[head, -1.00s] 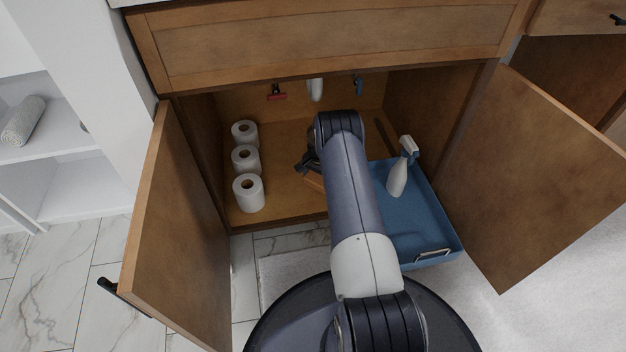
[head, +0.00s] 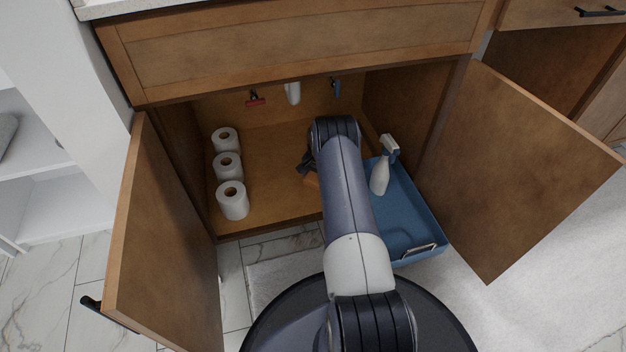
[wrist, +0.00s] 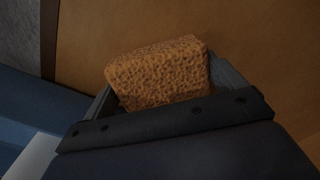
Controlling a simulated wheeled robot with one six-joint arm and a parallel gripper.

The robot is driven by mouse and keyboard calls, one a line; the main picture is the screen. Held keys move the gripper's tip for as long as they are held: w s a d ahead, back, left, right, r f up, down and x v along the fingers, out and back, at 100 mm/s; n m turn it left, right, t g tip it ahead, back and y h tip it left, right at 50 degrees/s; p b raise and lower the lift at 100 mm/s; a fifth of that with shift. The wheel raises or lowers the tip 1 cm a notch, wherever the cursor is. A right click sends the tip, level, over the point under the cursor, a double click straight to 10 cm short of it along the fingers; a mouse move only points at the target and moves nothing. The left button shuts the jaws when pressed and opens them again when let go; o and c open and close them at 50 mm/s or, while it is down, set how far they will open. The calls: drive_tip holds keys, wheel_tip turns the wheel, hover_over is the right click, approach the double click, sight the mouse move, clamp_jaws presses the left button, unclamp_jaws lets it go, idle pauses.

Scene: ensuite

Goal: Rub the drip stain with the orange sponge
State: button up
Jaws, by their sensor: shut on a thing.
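My gripper (wrist: 165,95) is shut on the orange sponge (wrist: 158,72), which fills the space between the fingers in the wrist view. In the head view my gripper (head: 306,166) is inside the open cabinet, low over its wooden floor, and mostly hidden by my arm. A small part of the sponge (head: 312,180) shows beside the arm. I cannot tell whether the sponge touches the floor. No drip stain can be made out in either view.
Several toilet rolls (head: 228,167) stand along the cabinet's left side. A blue tray (head: 420,222) with a white spray bottle (head: 380,176) sits right of my arm. Open doors (head: 165,235) flank the cabinet. The floor between rolls and gripper is clear.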

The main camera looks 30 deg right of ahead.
drive_tip(key=shift+s+d+f, duration=0.15)
drive_tip(key=shift+s+d, duration=0.1)
drive_tip(key=shift+d, duration=0.4)
drive_tip(key=shift+d+r, duration=0.1)
drive_tip(key=shift+r, duration=0.1)
drive_tip(key=shift+w+d+r+p, duration=0.1)
drive_tip(key=shift+r+p, duration=0.6)
drive_tip(key=shift+r, duration=0.8)
drive_tip(key=shift+d+r+p, duration=0.1)
drive_tip(key=shift+r+p, duration=0.55)
drive_tip(key=shift+r, duration=0.8)
drive_tip(key=shift+r+p, duration=0.7)
drive_tip(key=shift+r, duration=0.85)
drive_tip(key=shift+f, duration=0.1)
drive_tip(key=shift+a, duration=0.1)
